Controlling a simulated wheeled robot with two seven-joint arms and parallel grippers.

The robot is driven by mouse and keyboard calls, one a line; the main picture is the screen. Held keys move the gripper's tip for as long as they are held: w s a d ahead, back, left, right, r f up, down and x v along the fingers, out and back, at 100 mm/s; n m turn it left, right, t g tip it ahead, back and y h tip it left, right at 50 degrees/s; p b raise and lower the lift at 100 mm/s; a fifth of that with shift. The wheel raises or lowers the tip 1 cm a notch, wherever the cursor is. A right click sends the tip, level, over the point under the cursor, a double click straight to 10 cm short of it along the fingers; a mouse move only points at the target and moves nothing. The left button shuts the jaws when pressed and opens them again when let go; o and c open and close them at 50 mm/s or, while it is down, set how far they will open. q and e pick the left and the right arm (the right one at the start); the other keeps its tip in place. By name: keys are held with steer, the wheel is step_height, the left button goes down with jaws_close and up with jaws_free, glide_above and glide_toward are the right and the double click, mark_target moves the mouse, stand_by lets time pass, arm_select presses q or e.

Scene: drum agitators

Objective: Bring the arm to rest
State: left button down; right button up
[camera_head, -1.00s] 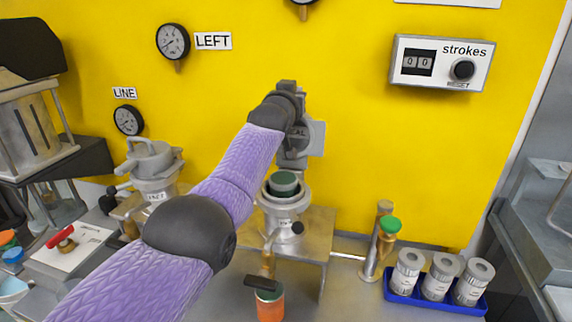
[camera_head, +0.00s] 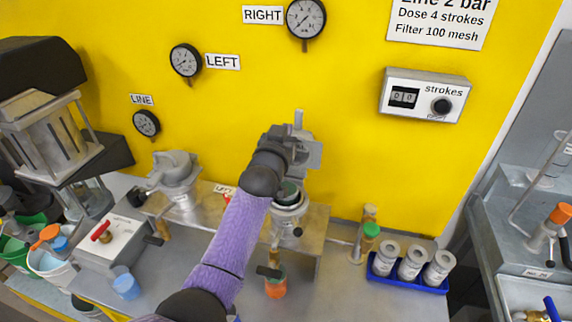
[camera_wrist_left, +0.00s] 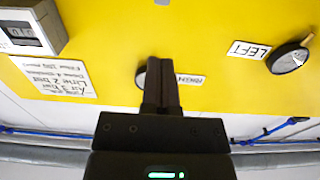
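My left arm, in a purple sleeve (camera_head: 232,240), reaches up from the bottom middle of the head view. Its left gripper (camera_head: 299,118) points up in front of the yellow wall, above the right-hand metal pot (camera_head: 290,220). In the left wrist view the two dark fingers of the left gripper (camera_wrist_left: 162,72) lie together, with nothing seen between them. The wrist and forearm hide part of the pot and its dark green insert. My right gripper is in neither view.
A second metal pot (camera_head: 175,173) stands left. An orange-filled jar (camera_head: 275,287) stands in front of the right pot. A blue tray (camera_head: 407,280) holds three grey-lidded containers. A strokes counter (camera_head: 424,96) and gauges (camera_head: 306,18) are on the wall. Bench front right of the jar is clear.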

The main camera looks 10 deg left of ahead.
arm_select(q)
steer(key=s+p, duration=0.2)
steer(key=s, duration=0.1)
steer(key=shift+r+p, duration=0.35)
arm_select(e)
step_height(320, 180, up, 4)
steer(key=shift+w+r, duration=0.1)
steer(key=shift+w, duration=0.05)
arm_select(q)
steer(key=shift+s, duration=0.1)
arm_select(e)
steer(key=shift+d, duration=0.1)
